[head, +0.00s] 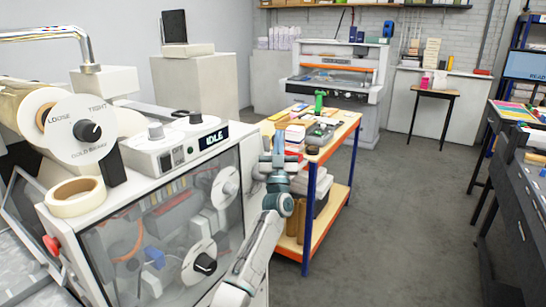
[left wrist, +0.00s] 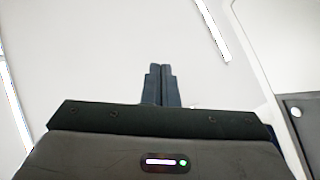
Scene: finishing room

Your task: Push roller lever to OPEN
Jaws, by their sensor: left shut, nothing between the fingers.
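The white machine (head: 190,140) with an IDLE display stands at the left in the head view. A dial marked LOOSE and TIGHT, with a black knob (head: 88,132), is on its upper left. Behind its clear front panel are round white dials, one with a black knob (head: 205,263). I cannot make out a lever marked OPEN. My left gripper (head: 279,135) points upward just right of the machine, apart from its side. It is shut and empty; its closed fingers also show in the left wrist view (left wrist: 162,70), against a plain pale surface. My right gripper is out of view.
A wooden-topped cart (head: 343,132) with blue legs, loaded with tools and boxes, stands close behind my left gripper. A tape roll (head: 76,197) lies on the machine's front left. Grey floor (head: 410,215) is clear at the right, up to a dark bench (head: 510,220).

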